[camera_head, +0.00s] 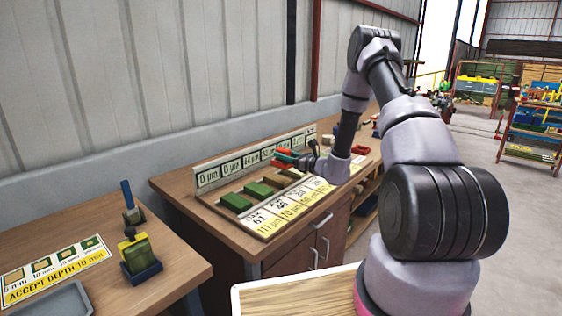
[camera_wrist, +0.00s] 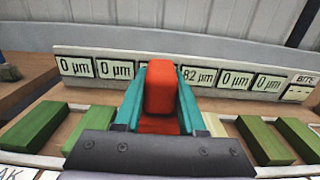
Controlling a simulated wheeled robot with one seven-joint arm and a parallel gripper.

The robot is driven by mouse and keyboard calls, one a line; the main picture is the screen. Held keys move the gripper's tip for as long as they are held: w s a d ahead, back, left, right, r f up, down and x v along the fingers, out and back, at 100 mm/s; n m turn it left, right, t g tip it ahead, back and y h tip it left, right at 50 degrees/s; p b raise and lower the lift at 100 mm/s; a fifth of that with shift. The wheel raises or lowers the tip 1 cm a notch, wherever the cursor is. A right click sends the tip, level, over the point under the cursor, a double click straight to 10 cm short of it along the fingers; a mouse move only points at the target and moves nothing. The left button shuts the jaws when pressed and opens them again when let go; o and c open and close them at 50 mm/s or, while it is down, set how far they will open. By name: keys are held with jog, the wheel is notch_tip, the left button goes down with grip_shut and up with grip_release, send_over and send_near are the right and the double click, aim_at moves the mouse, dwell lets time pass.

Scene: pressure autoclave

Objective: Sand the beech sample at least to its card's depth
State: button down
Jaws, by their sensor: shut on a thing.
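My gripper (camera_wrist: 160,100) has teal fingers shut on an orange-red block (camera_wrist: 160,88), which it holds upright over the middle of the sample row. In the head view my gripper (camera_head: 292,158) is over the far part of the sample board (camera_head: 212,205). Several green sample blocks lie in a row, such as one at the near end (camera_head: 236,202) and one to the right in the wrist view (camera_wrist: 262,140). A pale strip (camera_wrist: 215,125) shows beside my right finger. The display above it (camera_wrist: 197,76) reads 82 µm; other readable displays show 0 µm. I cannot tell which sample is beech.
Cards with printed depths line the board's front edge (camera_head: 285,212). A left table (camera_head: 175,260) holds an "ACCEPT DEPTH" sign (camera_head: 55,270), a grey tray (camera_head: 55,300), a blue-handled tool (camera_head: 130,203) and a yellow-green block in a blue holder (camera_head: 140,258). A red tray (camera_head: 361,150) lies beyond my gripper.

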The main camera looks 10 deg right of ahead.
jog(key=shift+r, duration=0.85)
